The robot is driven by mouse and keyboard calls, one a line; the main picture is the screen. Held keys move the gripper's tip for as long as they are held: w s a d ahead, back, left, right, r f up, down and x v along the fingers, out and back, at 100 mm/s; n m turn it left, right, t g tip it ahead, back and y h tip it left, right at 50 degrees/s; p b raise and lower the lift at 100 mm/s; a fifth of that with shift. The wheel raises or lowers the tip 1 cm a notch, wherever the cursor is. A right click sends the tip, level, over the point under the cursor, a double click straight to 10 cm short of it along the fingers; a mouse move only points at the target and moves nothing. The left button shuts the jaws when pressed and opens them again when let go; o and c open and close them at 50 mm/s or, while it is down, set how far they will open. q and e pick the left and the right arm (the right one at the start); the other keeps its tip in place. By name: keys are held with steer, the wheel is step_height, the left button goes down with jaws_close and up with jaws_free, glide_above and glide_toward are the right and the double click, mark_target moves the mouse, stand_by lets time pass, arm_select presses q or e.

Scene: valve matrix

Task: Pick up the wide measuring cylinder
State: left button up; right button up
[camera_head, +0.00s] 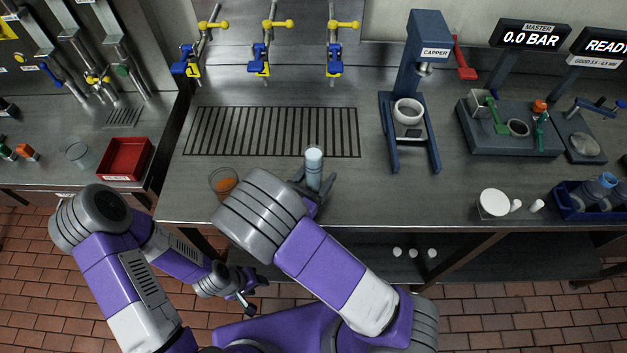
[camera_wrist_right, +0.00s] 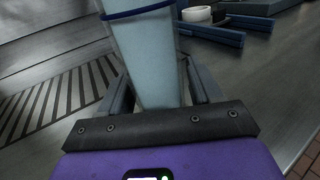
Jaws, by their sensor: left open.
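A tall clear cylinder with pale blue liquid (camera_head: 314,167) stands upright on the steel counter, in front of the drain grille. It also fills the middle of the right wrist view (camera_wrist_right: 150,60), with a dark blue band near its top. My right gripper (camera_head: 315,186) is around it, one finger on each side, and looks open; the right wrist view does not clearly show contact. A wider, short clear glass vessel with orange liquid (camera_head: 223,182) stands to the left, beside my right arm's elbow. My left gripper (camera_head: 246,292) is open and empty, low in front of the counter.
The capper (camera_head: 425,75) stands to the right of the grille (camera_head: 270,132). A red reject tray (camera_head: 126,158) and an empty clear glass (camera_head: 77,153) are on the left counter. A blue crate with bottles (camera_head: 575,206) is at the far right. Counter between cylinder and capper is clear.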

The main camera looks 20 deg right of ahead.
steer(key=c, duration=1)
